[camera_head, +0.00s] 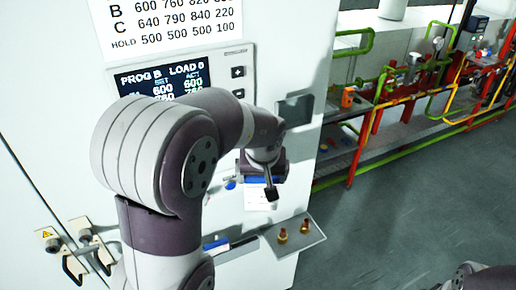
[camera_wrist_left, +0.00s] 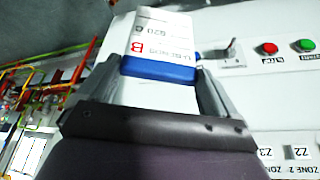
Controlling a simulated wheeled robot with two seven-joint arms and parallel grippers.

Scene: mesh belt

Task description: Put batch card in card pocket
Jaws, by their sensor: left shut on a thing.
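The batch card is white with a blue band. In the left wrist view the card (camera_wrist_left: 160,38) sits between my left gripper's fingers, with a red "B" and dark print showing, and the band (camera_wrist_left: 158,68) lies between the fingertips. In the head view my left gripper (camera_head: 268,188) is in front of the white cabinet face, with part of the card (camera_head: 257,203) below it. The gripper is shut on the card. A dark square grey-framed fitting (camera_head: 295,110) is on the cabinet above the gripper; I cannot tell whether it is the card pocket. My right gripper is out of view.
A small shelf (camera_head: 312,238) with two brass pieces (camera_head: 282,236) juts out below the gripper. A blue item (camera_head: 215,243) lies left of it. Red (camera_wrist_left: 269,48) and green (camera_wrist_left: 304,45) buttons are on the panel. Coloured pipes (camera_head: 362,150) stand right of the cabinet.

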